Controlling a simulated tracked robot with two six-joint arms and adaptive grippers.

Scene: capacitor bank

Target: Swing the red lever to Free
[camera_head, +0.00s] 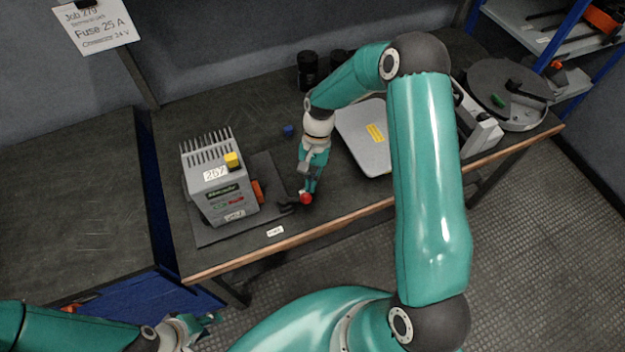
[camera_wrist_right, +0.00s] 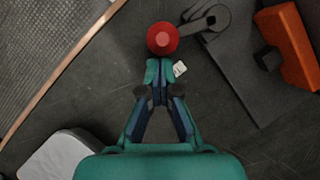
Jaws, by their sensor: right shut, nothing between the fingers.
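The red lever is a dark arm with a round red knob (camera_head: 306,198) near the table's front edge, just right of the grey mat. In the right wrist view the red knob (camera_wrist_right: 162,38) is at the top centre, its dark arm running right to a round pivot (camera_wrist_right: 211,18). My right gripper (camera_head: 308,186) is shut and empty, its fingertips beside the knob. In the wrist view the closed fingertips (camera_wrist_right: 158,72) appear just below the knob; I cannot tell whether they touch. My left gripper (camera_head: 205,325) is low at the left, away from the table; its opening is unclear.
A grey finned power unit (camera_head: 222,190) with a yellow block stands on the mat (camera_head: 207,237). An orange part (camera_head: 257,190) sits between it and the lever. A small white label (camera_head: 275,231) lies at the front. A grey flat case (camera_head: 365,138) lies behind my right arm.

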